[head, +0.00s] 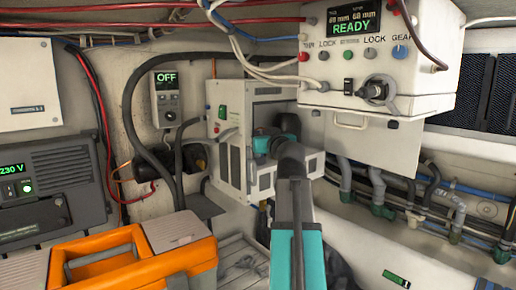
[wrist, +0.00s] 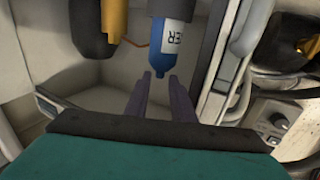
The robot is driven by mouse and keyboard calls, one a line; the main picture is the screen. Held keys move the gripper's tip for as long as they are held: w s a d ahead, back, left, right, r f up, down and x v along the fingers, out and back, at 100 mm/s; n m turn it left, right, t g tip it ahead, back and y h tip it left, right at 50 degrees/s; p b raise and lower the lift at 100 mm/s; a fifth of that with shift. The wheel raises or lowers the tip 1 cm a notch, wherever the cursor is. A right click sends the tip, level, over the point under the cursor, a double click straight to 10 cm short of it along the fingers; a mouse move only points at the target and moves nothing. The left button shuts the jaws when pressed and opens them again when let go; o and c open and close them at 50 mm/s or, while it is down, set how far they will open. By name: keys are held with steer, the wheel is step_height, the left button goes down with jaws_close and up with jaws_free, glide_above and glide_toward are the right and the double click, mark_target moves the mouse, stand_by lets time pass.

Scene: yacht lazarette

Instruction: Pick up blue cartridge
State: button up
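The blue cartridge (wrist: 168,42) shows at the top middle of the wrist view. It has a white label with dark letters, partly legible, and a tapered blue end pointing at my gripper. Its other end meets a dark cylindrical part (wrist: 172,8) at the picture's top edge. My gripper (wrist: 160,78) is open, with its two dark fingers apart and nothing between them. The fingertips lie just short of the tapered end and seem not to touch it. In the head view my own arm hides the fingers, and I cannot make out the cartridge.
In the head view, a white cabinet (head: 236,120) stands behind my arm. A control box (head: 380,80) reading READY hangs upper right, with pipes (head: 378,190) below. An orange toolbox (head: 190,262) sits lower left. In the wrist view, a yellow-orange part (wrist: 115,20) is left of the cartridge.

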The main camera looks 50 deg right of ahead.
steer(key=shift+p+x, duration=0.45)
steer(key=shift+x, duration=1)
jaws_close()
